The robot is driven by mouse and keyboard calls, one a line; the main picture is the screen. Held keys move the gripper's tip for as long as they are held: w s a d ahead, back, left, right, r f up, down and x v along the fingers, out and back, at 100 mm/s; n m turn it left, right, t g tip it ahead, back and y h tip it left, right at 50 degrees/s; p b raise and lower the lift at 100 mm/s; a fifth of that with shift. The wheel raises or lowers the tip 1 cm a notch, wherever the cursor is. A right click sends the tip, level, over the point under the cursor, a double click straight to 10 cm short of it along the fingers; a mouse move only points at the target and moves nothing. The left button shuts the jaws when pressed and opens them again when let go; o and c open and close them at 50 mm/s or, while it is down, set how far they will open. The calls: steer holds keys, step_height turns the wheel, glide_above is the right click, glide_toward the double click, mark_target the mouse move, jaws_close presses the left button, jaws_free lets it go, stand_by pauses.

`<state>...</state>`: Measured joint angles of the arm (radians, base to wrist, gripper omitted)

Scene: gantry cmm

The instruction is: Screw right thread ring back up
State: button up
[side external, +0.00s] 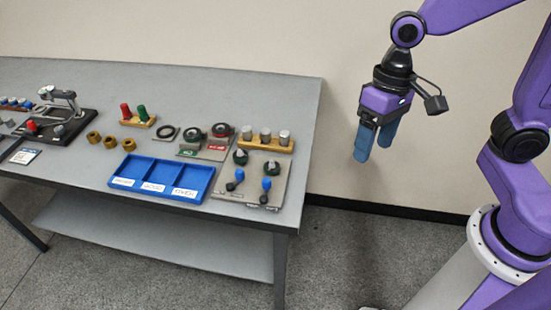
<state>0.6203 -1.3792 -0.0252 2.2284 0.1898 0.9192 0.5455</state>
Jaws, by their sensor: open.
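My gripper (373,150) hangs in the air to the right of the table, with its two blue fingers pointing down, open and empty. It is well apart from everything on the table. Two dark ring-shaped pieces (220,130) lie on or behind a plate with green and red labels (205,150). I cannot tell which of these is the right thread ring; threads are too small to see.
A blue three-compartment tray (163,167) with white labels lies at the table's front. Wooden blocks hold silver cylinders (265,136) and red and green plugs (140,113). Brass nuts (110,142) and a black-based fixture (62,122) stand left. Space between table and gripper is free.

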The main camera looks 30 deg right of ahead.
steer(key=w+a+m+y, duration=0.1)
steer(key=w+a+m, duration=0.1)
steer(key=w+m, duration=0.7)
steer(key=m+y, duration=0.2)
steer(key=m, duration=0.8)
glide_toward(274, 164)
steer(key=shift+t, duration=0.4)
steer(key=x, duration=0.8)
steer(key=shift+f, duration=0.45)
steer(key=shift+c, duration=0.4)
steer(key=c, duration=1)
